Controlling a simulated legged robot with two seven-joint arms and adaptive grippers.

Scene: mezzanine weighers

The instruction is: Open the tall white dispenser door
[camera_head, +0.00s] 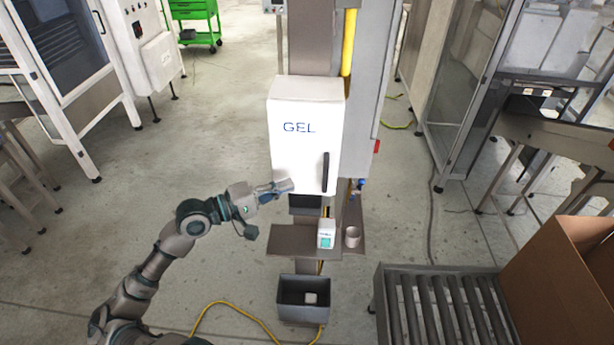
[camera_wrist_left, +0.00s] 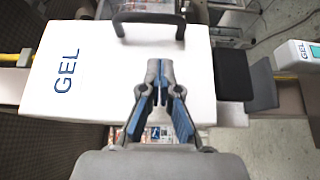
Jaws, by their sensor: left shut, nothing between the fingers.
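The tall white dispenser (camera_head: 300,150) marked GEL hangs on a grey column, and its door is shut. Its dark vertical handle (camera_head: 326,172) is on the right side of the door. My left gripper (camera_head: 286,186) is at the lower left front of the door, left of the handle and apart from it. In the left wrist view the white door (camera_wrist_left: 85,75) lies behind my left gripper (camera_wrist_left: 160,75), whose fingers are shut and empty. The handle (camera_wrist_left: 148,18) shows beyond the fingertips. I cannot tell whether the fingertips touch the door. My right gripper is not in view.
Below the dispenser, a shelf (camera_head: 290,240) holds a small GEL bottle (camera_head: 326,234) and a cup (camera_head: 352,237). A dark bin (camera_head: 303,298) stands on the floor. A roller conveyor (camera_head: 440,305) and a cardboard box (camera_head: 565,275) are at right. The floor at left is mostly clear.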

